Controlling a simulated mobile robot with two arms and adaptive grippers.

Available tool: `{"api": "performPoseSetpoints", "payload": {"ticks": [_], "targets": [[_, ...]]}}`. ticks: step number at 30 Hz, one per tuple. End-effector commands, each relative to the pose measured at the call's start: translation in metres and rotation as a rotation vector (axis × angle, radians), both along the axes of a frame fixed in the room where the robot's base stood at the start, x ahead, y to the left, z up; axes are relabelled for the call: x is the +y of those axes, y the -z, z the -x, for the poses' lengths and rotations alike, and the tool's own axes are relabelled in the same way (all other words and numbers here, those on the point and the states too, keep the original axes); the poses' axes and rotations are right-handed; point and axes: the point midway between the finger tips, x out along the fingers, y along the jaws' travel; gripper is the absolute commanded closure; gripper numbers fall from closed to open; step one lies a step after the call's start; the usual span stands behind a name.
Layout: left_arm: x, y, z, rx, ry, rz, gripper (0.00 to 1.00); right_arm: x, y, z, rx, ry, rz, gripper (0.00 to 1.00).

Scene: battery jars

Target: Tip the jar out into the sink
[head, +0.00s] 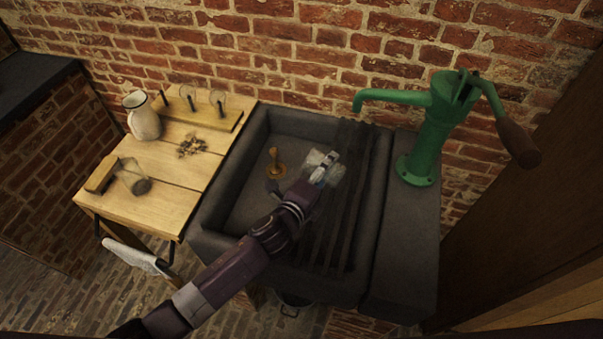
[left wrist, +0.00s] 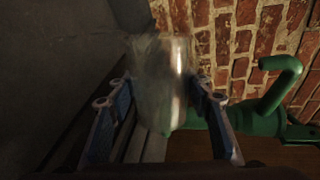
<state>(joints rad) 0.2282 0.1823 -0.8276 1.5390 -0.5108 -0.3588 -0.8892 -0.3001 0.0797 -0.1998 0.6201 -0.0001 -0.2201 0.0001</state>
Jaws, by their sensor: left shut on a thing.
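The jar (left wrist: 162,85) is clear glass and blurred in the left wrist view, held between the two fingers of my left gripper (left wrist: 165,120). In the head view the gripper (head: 322,172) is over the dark stone sink (head: 240,200), near the edge of its slatted part, with the glass jar (head: 314,157) showing around it. I cannot tell the jar's exact tilt, nor whether anything is inside it. My right gripper is not in view.
A small wooden-handled object (head: 275,165) stands in the sink basin. The green pump (head: 425,140) is to the right, its spout reaching over the slats. The wooden table (head: 160,205) at left holds a white jug (head: 143,116), a peg rack (head: 200,120), small scattered pieces (head: 193,147) and a lying glass vessel (head: 132,178).

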Motion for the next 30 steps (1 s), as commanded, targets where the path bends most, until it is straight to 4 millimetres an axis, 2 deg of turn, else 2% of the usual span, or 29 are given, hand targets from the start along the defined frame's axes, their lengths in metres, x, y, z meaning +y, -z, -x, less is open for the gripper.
{"api": "performPoseSetpoints", "payload": {"ticks": [30], "targets": [[-0.001,-0.008,0.0,0.061,0.001,0.1,0.84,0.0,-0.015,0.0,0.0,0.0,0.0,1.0]]}}
